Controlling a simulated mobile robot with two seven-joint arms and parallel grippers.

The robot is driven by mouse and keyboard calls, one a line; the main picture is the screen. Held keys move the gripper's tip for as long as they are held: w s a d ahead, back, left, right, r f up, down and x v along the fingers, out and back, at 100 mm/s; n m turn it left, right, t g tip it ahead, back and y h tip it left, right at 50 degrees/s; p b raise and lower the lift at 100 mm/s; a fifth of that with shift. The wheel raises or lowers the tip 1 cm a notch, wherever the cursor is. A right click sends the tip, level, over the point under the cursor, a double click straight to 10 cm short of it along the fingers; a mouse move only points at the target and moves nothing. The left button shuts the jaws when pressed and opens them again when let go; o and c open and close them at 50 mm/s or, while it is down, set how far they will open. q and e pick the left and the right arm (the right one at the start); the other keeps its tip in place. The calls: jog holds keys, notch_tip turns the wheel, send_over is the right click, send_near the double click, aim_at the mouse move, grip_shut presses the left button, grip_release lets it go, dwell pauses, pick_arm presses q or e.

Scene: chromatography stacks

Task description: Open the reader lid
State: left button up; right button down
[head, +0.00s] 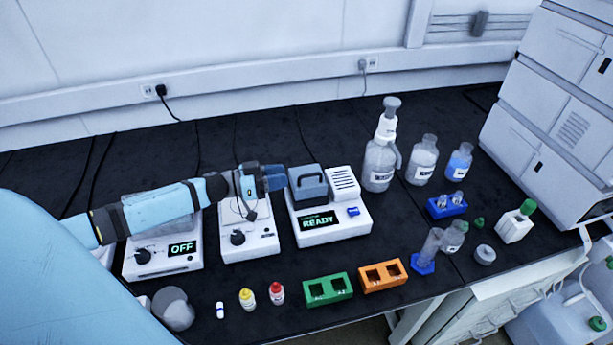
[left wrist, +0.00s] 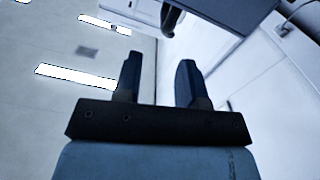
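The reader (head: 335,233) is a white box on the black bench, with a display reading READY. Its blue-grey lid (head: 309,193) with an arched handle (head: 311,184) sits down on the left part of the reader and looks closed. My left gripper (head: 276,178) is just left of the lid, at about handle height in the picture. Whether it touches the lid is unclear. In the left wrist view my left gripper (left wrist: 159,80) has its two dark fingers apart with nothing between them. A dark curved part shows beyond the fingertips. My right gripper is not in view.
Left of the reader stand a white device with a knob (head: 250,240) and another with an OFF display (head: 165,255). A wash bottle (head: 380,160) stands close at the reader's right. Green (head: 328,290) and orange (head: 383,276) racks lie in front.

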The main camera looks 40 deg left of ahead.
aim_at(307, 176)
pick_arm(q)
jog(key=x, duration=0.2)
jog(key=f+x, duration=0.1)
jog(key=x, duration=0.4)
jog(key=shift+w+d+f+p, duration=0.15)
jog(key=shift+w+f+p, duration=0.1)
jog(key=shift+f+p, duration=0.05)
grip_shut()
